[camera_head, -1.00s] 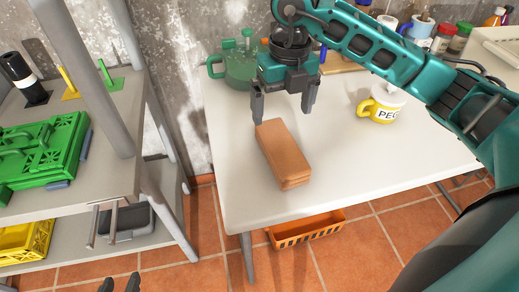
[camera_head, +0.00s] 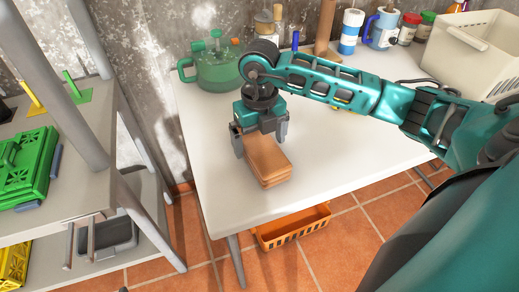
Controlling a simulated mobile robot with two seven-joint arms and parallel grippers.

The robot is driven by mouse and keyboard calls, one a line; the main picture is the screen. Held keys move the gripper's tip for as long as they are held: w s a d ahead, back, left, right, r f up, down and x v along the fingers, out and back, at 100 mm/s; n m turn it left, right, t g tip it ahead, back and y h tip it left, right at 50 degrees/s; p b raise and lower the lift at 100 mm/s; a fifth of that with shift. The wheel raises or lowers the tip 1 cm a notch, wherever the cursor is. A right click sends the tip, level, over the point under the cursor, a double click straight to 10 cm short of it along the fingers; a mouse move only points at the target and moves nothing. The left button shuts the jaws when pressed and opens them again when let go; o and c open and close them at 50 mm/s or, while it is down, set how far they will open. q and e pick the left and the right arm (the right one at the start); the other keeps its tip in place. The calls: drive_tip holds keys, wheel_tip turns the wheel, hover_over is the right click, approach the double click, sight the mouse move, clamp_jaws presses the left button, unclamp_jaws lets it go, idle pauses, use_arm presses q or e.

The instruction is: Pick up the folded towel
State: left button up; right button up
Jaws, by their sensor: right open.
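The folded towel (camera_head: 265,161) is an orange-brown, layered rectangular stack lying on the white table (camera_head: 345,165) near its left front part. My right gripper (camera_head: 260,147) is over the towel's far end, pointing down, with its two fingers apart on either side of it. The left finger is at the towel's left edge and the right finger at its right side. I cannot tell whether the fingers touch it. My left gripper does not show.
Several bottles, a blue mug (camera_head: 383,30) and a beige crate (camera_head: 470,58) line the back. A grey shelf with a green crate (camera_head: 28,168) is at left. An orange basket (camera_head: 291,227) sits below the table.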

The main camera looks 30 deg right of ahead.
drive_tip(key=shift+f, duration=0.85)
drive_tip(key=c, duration=0.9)
drive_tip(key=shift+c, duration=0.4)
drive_tip(key=shift+r, duration=0.2)
